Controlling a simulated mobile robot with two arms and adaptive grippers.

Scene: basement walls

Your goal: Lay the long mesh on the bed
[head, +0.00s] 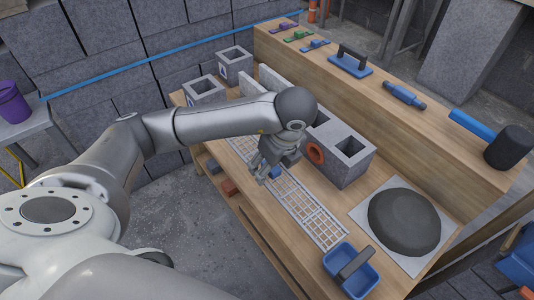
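The long mesh (312,212) is a pale, narrow grid strip. It lies flat along the wooden bench in front of the grey hollow blocks, running from behind my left gripper towards the blue tub. My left gripper (264,175) points down at the strip's middle part, close above or touching it; I cannot tell which. A small blue piece (277,172) shows beside the fingers. The fingers are small and partly hidden, so their opening is unclear. I cannot make out for certain which surface is the bed. My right gripper is out of view.
A blue tub (366,284) with a tool and a board with dark mortar (405,222) are at the near right. Tools (404,95) lie on the raised shelf (455,160).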

